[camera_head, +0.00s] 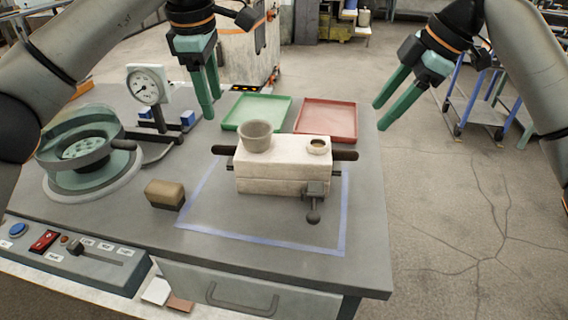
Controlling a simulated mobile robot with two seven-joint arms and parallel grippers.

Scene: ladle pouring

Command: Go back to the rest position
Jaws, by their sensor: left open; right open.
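My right gripper (385,112) is open and empty, hanging past the table's right edge over the floor. A cream two-part block mold (270,185) stands inside a blue taped outline on the grey table (300,262). A grey-brown cup (256,135) sits on its top left, and a small round opening (317,146) shows at its top right. Dark handles stick out at both sides. Neither gripper touches anything.
A green tray (285,103) and a red tray (350,125) lie behind the mold. A dial gauge stand (147,88), a round green furnace-like device (82,150), a brown block (165,195) and a control panel (75,252) are on the left. The table's front right is clear.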

